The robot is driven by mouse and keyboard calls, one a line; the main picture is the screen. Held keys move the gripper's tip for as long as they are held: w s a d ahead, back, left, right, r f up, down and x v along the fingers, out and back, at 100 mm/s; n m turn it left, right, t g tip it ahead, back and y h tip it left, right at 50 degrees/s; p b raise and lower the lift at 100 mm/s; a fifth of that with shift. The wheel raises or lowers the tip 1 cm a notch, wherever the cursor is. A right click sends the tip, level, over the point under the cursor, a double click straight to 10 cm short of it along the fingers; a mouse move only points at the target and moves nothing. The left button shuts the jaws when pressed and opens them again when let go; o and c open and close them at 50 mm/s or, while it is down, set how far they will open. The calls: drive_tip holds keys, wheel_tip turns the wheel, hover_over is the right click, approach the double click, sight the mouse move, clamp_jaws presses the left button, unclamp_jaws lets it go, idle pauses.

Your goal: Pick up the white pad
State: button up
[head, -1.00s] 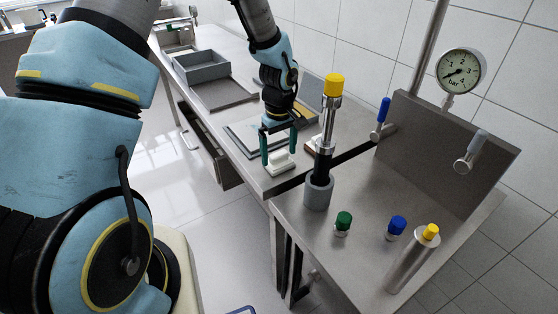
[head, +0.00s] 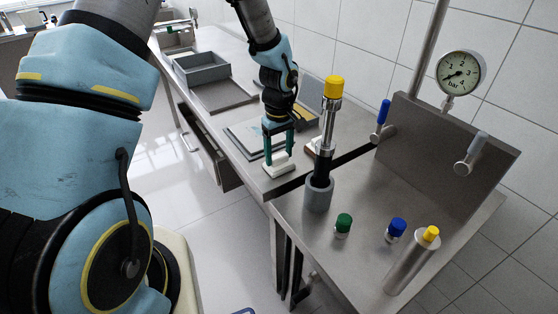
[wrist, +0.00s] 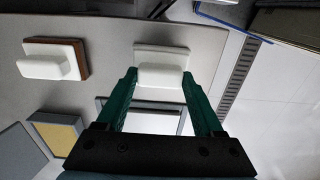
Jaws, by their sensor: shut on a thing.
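The white pad (head: 281,168) has a flat base and a raised block-shaped grip on top. It sits at the near end of the steel table, and I see no clear gap under it. My gripper (head: 279,156) points down with its green fingers shut on the pad's grip. In the wrist view, the pad (wrist: 162,55) shows between the two fingertips of my gripper (wrist: 160,76). A second white-topped pad with a brown base (wrist: 52,60) lies apart to the left there; in the head view it is partly hidden behind the steel column.
A steel column with a yellow cap (head: 333,88) stands close right of my gripper. A framed flat plate (head: 245,140) lies left of it. A grey tray (head: 201,68) is farther back. Green (head: 343,222) and blue (head: 397,227) knobs stand on the near bench. An open drawer (head: 208,145) juts below.

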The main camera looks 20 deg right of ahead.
sight(279, 155)
drive_tip(key=shift+r, duration=0.1)
wheel_tip(279, 155, up, 10)
drive_tip(key=b, duration=0.2)
drive_tip(key=o, duration=0.8)
drive_tip(key=c, duration=0.6)
